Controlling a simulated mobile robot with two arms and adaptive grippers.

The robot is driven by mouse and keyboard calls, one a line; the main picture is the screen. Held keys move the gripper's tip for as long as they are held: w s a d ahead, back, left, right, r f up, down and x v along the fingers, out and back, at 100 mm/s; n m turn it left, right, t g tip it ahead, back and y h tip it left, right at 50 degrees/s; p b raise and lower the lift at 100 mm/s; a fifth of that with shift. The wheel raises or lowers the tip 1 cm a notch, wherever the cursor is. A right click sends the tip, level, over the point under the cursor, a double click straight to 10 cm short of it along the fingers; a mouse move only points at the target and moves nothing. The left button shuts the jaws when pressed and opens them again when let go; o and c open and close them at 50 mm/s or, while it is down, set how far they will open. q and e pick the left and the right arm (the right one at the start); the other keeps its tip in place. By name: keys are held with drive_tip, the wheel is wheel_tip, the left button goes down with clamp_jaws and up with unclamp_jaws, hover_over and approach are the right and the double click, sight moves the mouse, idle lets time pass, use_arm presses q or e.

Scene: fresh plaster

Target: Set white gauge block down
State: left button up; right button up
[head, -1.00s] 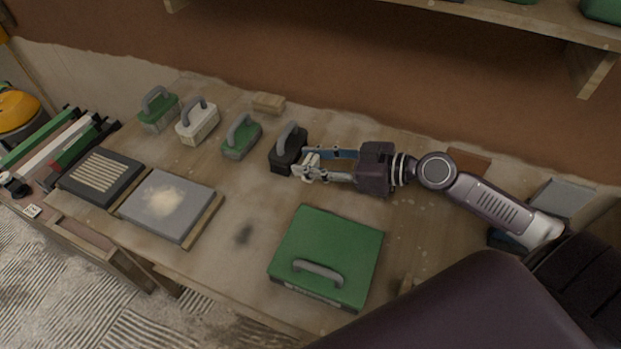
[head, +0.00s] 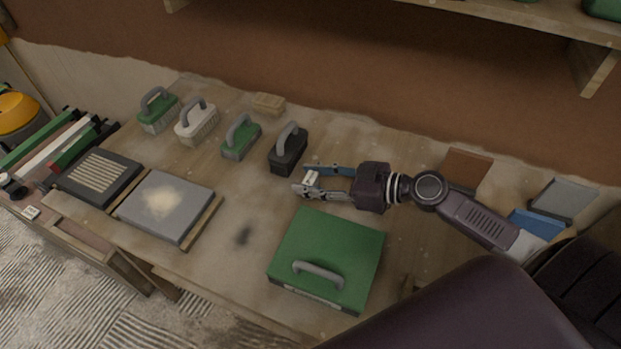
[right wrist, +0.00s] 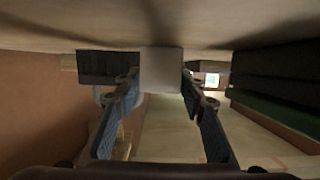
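The white gauge block (head: 312,179) is a small pale block between the fingertips of my right gripper (head: 311,181). In the right wrist view the block (right wrist: 161,70) fills the gap between the two blue-grey fingers, which close on its sides. The gripper is over the workbench (head: 225,205), just in front of the black handled block and behind the green case. I cannot tell whether the white gauge block touches the bench. My left gripper is not in view.
A black handled block (head: 288,152) stands close behind the gripper; a green case (head: 328,250) lies in front. Green and white handled blocks (head: 197,122) stand further left. A grey slab (head: 166,207) lies at left. Bare bench lies between the slab and the case.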

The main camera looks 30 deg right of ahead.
drive_tip(key=shift+o, duration=1)
